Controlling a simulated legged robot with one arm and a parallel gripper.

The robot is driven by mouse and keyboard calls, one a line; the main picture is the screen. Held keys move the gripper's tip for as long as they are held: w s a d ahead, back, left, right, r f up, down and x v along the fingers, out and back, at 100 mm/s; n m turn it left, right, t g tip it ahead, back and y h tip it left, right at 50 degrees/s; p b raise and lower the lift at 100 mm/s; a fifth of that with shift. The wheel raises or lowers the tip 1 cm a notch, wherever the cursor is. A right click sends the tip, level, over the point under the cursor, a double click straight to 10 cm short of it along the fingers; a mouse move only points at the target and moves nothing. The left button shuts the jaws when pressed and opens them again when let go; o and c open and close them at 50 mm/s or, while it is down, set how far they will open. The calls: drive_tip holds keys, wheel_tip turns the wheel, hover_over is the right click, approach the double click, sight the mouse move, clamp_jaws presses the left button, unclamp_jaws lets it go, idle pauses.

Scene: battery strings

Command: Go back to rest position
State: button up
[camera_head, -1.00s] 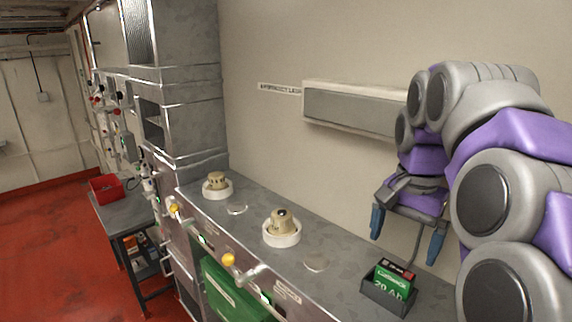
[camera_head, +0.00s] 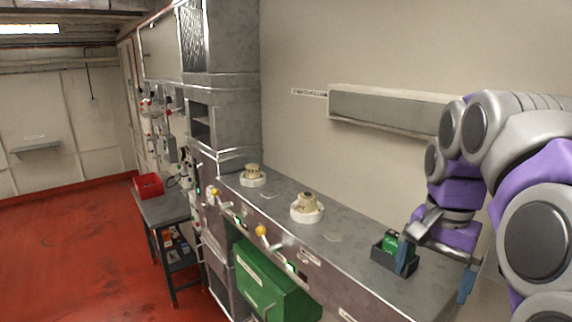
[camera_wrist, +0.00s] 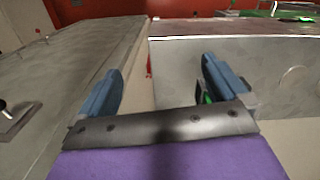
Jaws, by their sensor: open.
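My gripper (camera_head: 437,272) is at the right of the head view, with its two blue fingers spread apart and nothing between them. In the wrist view my gripper (camera_wrist: 162,90) also shows open and empty. A green battery (camera_head: 391,241) sits in a dark holder (camera_head: 381,258) on the grey counter (camera_head: 345,262). My left finger overlaps the holder's right side in the head view; I cannot tell the gap between them. Part of the battery is hidden by it.
Two beige knobs on white bases, a near one (camera_head: 306,207) and a far one (camera_head: 253,175), stand on the counter. A green box (camera_head: 272,285) juts from the cabinet front. A red bin (camera_head: 148,186) sits on a side table (camera_head: 165,209). The red floor (camera_head: 70,255) at left is clear.

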drive_tip(key=s+a+f+n+b, duration=0.3)
drive_tip(key=s+f+b, duration=0.4)
drive_tip(key=f, duration=0.8)
drive_tip(key=s+a+f+n+g+b, duration=0.1)
drive_tip(key=s+a+f+n+b, duration=0.2)
drive_tip(key=s+f+b, duration=0.5)
drive_tip(key=s+a+f+n+b, duration=0.2)
drive_tip(key=s+f+b, duration=0.6)
drive_tip(key=f, duration=1.3)
drive_tip(key=a+b, duration=0.1)
drive_tip(key=a, duration=0.1)
drive_tip(key=shift+s+a+f+n+g, duration=0.2)
drive_tip(key=shift+a+f+n+g, duration=0.1)
drive_tip(key=shift+a+f+n, duration=0.1)
